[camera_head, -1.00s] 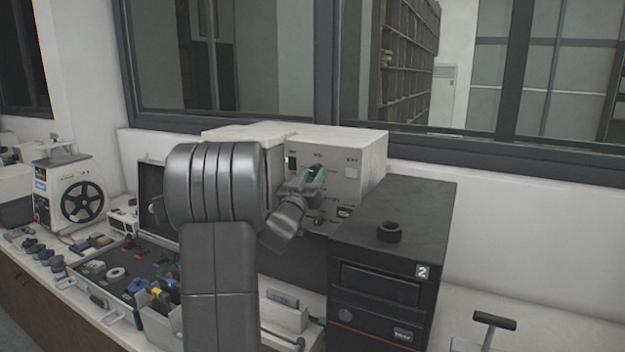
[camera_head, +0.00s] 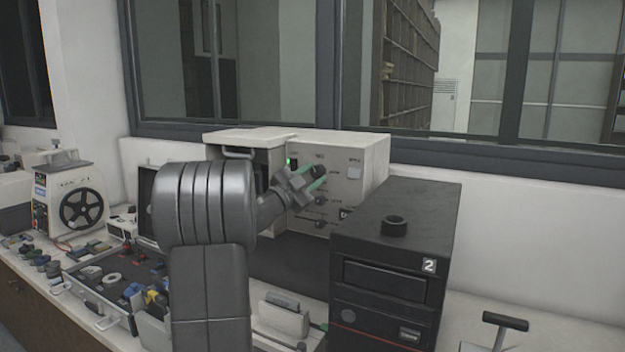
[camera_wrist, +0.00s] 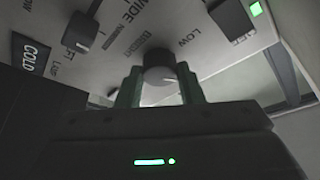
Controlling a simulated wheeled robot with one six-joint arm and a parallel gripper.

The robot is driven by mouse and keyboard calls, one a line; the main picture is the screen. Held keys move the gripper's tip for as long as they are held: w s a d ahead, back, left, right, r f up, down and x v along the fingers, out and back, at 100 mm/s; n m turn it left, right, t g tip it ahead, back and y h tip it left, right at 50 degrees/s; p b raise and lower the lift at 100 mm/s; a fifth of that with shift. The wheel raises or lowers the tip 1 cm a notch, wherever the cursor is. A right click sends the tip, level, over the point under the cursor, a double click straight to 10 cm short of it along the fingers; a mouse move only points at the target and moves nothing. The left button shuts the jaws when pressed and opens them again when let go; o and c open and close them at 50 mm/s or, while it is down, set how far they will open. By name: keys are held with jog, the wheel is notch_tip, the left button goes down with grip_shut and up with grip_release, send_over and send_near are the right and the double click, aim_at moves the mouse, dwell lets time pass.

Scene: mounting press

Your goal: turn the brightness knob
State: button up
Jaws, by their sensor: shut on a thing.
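A white lamp unit (camera_head: 352,160) stands by the window, with a column of dark knobs on its front panel. My gripper (camera_head: 318,178) is at the upper knob (camera_head: 320,171). In the wrist view, my gripper (camera_wrist: 160,88) has its two green fingers on either side of a round knob (camera_wrist: 158,76) with a pale pointer line, and is shut on it. The fingers hide the knob's sides.
In the wrist view, another dark knob (camera_wrist: 80,30) and a black switch (camera_wrist: 232,20) with a green light (camera_wrist: 255,9) lie close by. A black box marked 2 (camera_head: 400,255) stands right of my gripper. An open tool case (camera_head: 115,285) lies left.

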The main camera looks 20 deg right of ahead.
jog(key=m+g, duration=0.1)
jog(key=m, duration=0.2)
jog(key=m+g+p, duration=0.1)
jog(key=m, duration=0.1)
jog(key=shift+r+m+y, duration=0.15)
jog(key=shift+m+y, duration=0.25)
jog(key=shift+m, duration=0.3)
jog(key=o, duration=1)
jog(key=shift+a, duration=0.1)
jog(key=b+v, duration=0.3)
jog(key=v, duration=1)
jog(key=shift+a, duration=0.4)
